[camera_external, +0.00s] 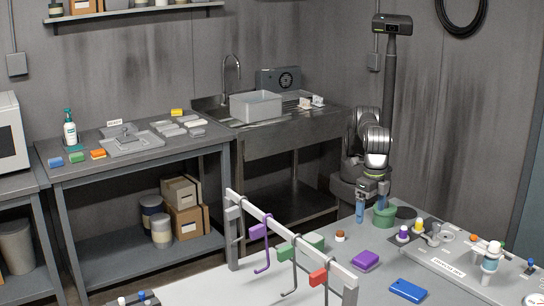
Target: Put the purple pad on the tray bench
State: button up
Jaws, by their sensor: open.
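The purple pad (365,260) lies flat on the front work table, behind a blue flat block. My gripper (372,211) points down at the back of that table, behind the pad and slightly to its right. Its two bluish fingers are apart, with no pad between them. The right finger overlaps a green round container (384,216) in the picture; I cannot tell whether it is inside or behind it. The bench at the left (72,153), apparently the tray bench, bears grey trays (135,142) and small coloured blocks.
A rail (290,238) with hanging hooks, one purple, stands left of the pad. A sink (285,125) with a grey bin adjoins the left bench.

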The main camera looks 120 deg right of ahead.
jog(key=shift+r, duration=0.3)
jog(key=shift+c, duration=1.2)
jog(key=n+t+h, duration=0.1)
jog(key=t+h, duration=0.2)
send_over(366, 256)
jog(key=s+d, duration=0.1)
notch_tip(366, 256, down, 4)
jog(key=s+f+n+t+y, duration=0.1)
jog(key=s+f+n+t, duration=0.1)
jog(key=s+n+t, duration=0.1)
jog(key=s+f+n+t+y, duration=0.2)
jog(key=s+n+t, duration=0.2)
jog(key=s+n, duration=0.2)
jog(key=s+f+n+t+y, duration=0.1)
jog(key=s+f+n+t, duration=0.1)
jog(key=n, duration=0.5)
jog(key=shift+s+d+f+n+t+y, duration=0.2)
jog(key=shift+s+t, duration=0.15)
jog(key=shift+s, duration=0.35)
jog(key=shift+s+d+f+n+t+y, duration=0.1)
jog(key=shift+s+d+f+t, duration=0.2)
jog(key=shift+s, duration=0.35)
jog(key=shift+s+a, duration=0.1)
jog(key=x, duration=1.7)
jog(key=shift+a, duration=0.1)
